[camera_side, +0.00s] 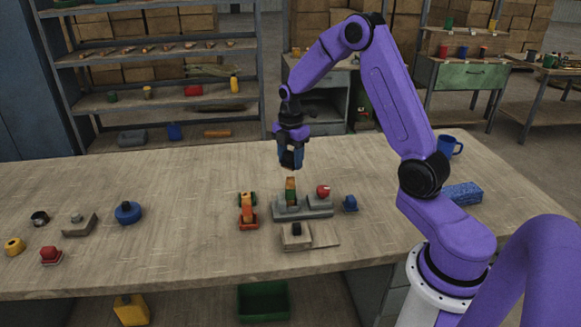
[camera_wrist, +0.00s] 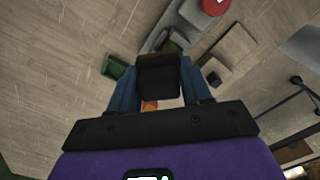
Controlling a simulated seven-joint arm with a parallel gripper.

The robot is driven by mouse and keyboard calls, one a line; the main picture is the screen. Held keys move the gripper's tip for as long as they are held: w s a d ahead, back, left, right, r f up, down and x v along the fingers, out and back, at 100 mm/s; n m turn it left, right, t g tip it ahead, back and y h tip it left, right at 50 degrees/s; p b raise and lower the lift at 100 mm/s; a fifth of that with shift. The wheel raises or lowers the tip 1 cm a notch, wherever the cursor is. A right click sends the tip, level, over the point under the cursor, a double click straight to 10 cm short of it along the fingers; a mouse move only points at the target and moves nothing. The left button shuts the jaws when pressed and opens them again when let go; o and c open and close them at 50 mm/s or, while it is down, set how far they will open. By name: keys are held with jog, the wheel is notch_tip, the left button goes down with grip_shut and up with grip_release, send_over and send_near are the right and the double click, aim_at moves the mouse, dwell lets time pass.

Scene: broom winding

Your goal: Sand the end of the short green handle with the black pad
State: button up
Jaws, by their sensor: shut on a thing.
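My gripper (camera_side: 291,158) hangs above the middle of the table with its blue fingers pointing down. It is shut on the black pad (camera_wrist: 158,76), a dark block between the two fingers in the wrist view. A short green handle (camera_side: 291,196) with an orange-brown upper end stands upright in a grey holder (camera_side: 287,212). The pad is above the handle, with a small gap between them in the side view. In the wrist view the pad hides most of the handle; a bit of green (camera_wrist: 179,40) shows beyond the pad.
A red knob (camera_side: 323,190) sits on the holder's right part. A grey block (camera_side: 296,237) lies in front. Small parts lie far left; the table behind is clear.

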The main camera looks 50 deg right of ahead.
jog(key=shift+r, duration=2.8)
jog(key=shift+a, duration=0.1)
